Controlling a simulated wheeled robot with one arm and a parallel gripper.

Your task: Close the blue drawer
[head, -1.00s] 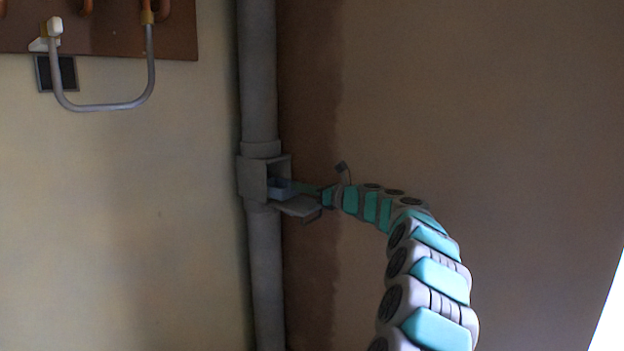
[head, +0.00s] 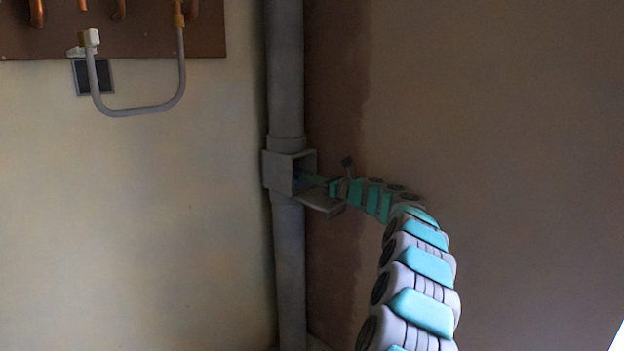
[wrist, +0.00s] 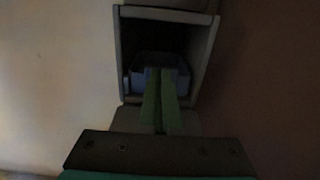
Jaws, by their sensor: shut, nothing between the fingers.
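The blue drawer (wrist: 158,62) sits inside an open grey box in the wrist view, back from the box's front edge. In the head view it is a dark bluish patch, mostly hidden by the box wall. My gripper (wrist: 160,72) is shut, its two green fingers side by side and pointing into the box. The fingertips are at the drawer's front; I cannot tell if they touch it. In the head view my gripper (head: 310,178) reaches in from the right.
The grey box (head: 279,173) is on a grey vertical pipe (head: 286,80) near the wall corner. A grey flap (head: 320,201) hangs open below its mouth, under my gripper. A bent pipe (head: 135,111) and a brown board (head: 150,45) are at upper left.

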